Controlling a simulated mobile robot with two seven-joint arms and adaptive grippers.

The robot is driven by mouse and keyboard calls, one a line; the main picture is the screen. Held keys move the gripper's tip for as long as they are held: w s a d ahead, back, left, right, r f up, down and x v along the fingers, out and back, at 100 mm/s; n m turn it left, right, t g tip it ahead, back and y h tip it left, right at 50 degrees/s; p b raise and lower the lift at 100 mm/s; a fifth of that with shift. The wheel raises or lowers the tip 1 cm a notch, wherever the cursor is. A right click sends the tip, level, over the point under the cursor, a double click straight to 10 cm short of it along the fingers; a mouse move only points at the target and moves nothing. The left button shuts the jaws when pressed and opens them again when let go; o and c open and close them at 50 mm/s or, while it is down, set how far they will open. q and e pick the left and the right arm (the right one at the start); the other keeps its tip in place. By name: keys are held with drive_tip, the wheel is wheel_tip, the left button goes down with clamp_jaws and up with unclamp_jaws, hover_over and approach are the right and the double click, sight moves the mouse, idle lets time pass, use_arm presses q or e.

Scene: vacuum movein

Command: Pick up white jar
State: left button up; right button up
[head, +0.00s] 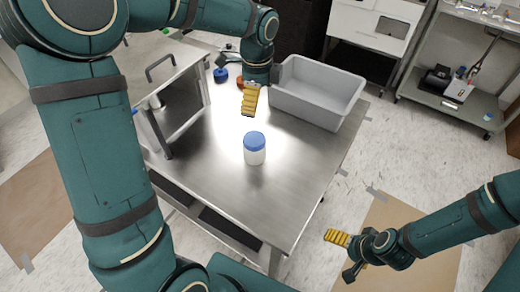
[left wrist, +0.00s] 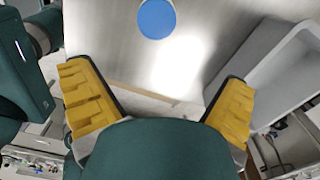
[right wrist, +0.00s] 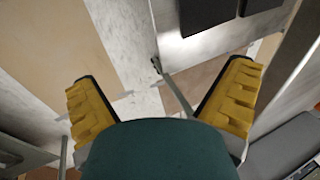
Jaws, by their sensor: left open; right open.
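The white jar (head: 254,155) with a blue lid stands upright on the metal table, near its middle. In the left wrist view only its round blue lid (left wrist: 156,18) shows, at the top edge, beyond the fingertips. My left gripper (head: 250,98) is open and empty above the table, behind the jar and apart from it; its yellow fingers also show spread in the left wrist view (left wrist: 160,85). My right gripper (head: 340,255) is open and empty, low to the right of the table, over the floor; its spread fingers also show in the right wrist view (right wrist: 160,85).
A grey bin (head: 318,95) stands at the table's back right. A metal open-fronted box (head: 178,100) with a handle stands at the left. A blue-capped item (head: 221,75) lies near the back edge. The table (head: 275,195) around the jar is clear.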

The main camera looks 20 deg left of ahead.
sight(255, 139)
use_arm(q)
drive_tip(key=f+b, duration=0.1)
drive_tip(key=f, duration=0.3)
drive_tip(key=f+b, duration=0.2)
drive_tip(key=f, duration=0.2)
drive_tip(key=f+b, duration=0.1)
drive_tip(key=f, duration=0.3)
drive_tip(key=shift+s+f+b, duration=0.2)
drive_tip(key=shift+s+b, duration=0.1)
drive_tip(key=shift+s, duration=0.05)
drive_tip(key=f, duration=0.1)
drive_tip(key=f+b, duration=0.1)
drive_tip(key=f, duration=0.3)
drive_tip(key=shift+a, duration=0.25)
drive_tip(key=shift+s, duration=0.1)
drive_tip(key=c, duration=1.1)
use_arm(e)
wheel_tip(255, 139, down, 7)
drive_tip(key=s, duration=0.1)
drive_tip(key=shift+s+a, duration=0.15)
drive_tip(key=shift+s, duration=0.05)
